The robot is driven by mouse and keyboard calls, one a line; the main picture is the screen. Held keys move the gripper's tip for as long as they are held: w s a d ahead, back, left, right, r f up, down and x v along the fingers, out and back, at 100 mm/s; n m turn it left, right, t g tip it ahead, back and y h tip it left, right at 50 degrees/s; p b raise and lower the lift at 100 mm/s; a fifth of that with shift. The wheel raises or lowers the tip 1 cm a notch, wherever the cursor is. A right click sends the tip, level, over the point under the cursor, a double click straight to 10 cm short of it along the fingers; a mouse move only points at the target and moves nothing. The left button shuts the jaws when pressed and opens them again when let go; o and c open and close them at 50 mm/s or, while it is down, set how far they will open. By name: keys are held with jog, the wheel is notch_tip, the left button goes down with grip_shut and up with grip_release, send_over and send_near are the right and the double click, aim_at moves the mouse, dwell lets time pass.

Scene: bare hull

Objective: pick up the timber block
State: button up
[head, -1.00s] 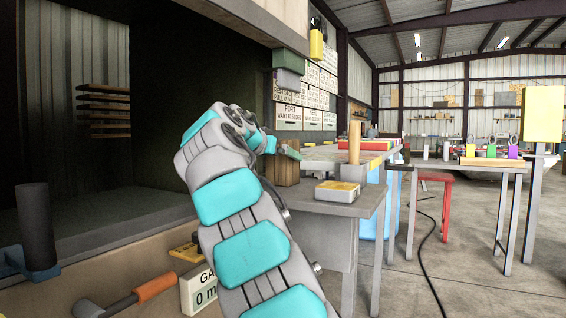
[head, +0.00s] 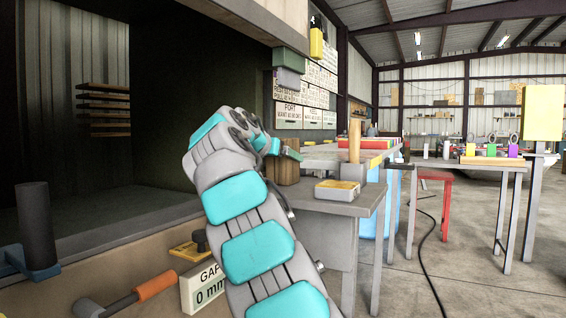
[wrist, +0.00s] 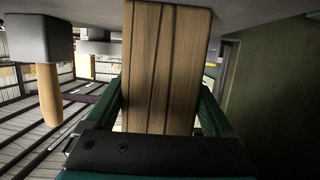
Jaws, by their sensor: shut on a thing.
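The timber block (head: 285,171) is a brown wooden block at the left end of the grey bench, in the middle of the head view. In the head view my gripper (head: 290,153) is small and partly hidden by my wrist, at the block's upper part. I cannot tell whether the block's base touches the bench.
A mallet (head: 354,143) stands handle up on the bench (head: 335,207), right of the block. A yellow-topped box (head: 338,188) sits in front of it. A gap sign (head: 204,288) and an orange-handled tool (head: 155,287) lie at lower left. A dark wall stands behind the block.

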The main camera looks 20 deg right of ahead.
jog(key=c, duration=0.4)
jog(key=shift+o, duration=0.2)
jog(key=shift+r, duration=0.1)
